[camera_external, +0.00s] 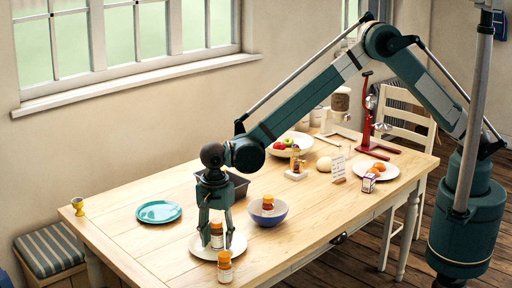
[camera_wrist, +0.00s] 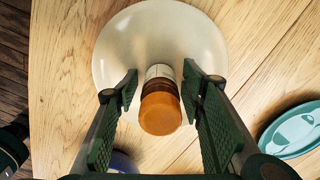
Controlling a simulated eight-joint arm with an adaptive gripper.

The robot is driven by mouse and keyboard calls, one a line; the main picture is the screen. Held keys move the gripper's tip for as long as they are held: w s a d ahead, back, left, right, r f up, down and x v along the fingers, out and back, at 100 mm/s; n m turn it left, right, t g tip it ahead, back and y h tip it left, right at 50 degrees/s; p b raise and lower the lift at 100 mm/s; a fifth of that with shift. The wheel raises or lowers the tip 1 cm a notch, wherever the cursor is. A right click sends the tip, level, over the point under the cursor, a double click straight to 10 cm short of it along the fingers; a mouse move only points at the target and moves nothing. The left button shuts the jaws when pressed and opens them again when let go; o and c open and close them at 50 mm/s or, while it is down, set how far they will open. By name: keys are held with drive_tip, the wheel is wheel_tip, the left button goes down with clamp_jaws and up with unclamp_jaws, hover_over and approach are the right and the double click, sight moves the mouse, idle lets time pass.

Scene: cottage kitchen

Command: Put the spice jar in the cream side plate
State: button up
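A spice jar (camera_wrist: 160,108) with an orange lid and pale label stands near the middle of the cream side plate (camera_wrist: 110,55). In the external view the jar (camera_external: 216,238) and plate (camera_external: 238,246) sit at the table's near end. My gripper (camera_wrist: 159,82) points down over the plate, one finger on each side of the jar. In the wrist view, gaps show between the fingers and the jar, so it looks open. In the external view my gripper (camera_external: 217,226) hides part of the jar and plate.
A similar orange-lidded jar (camera_external: 224,268) stands just in front of the plate. A blue bowl (camera_external: 280,212) holding another orange-lidded jar (camera_external: 267,201) is close at right. A teal plate (camera_external: 158,212) lies left, with a dark tray (camera_external: 238,184) behind. Table is clear at front left.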

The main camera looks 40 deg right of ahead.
sight(217, 221)
drive_tip(key=shift+r, duration=0.15)
wheel_tip(217, 221, up, 12)
drive_tip(key=shift+r+p, duration=0.1)
drive_tip(key=shift+p, duration=0.8)
idle(0.3)
drive_tip(key=shift+d, duration=0.1)
idle(0.4)
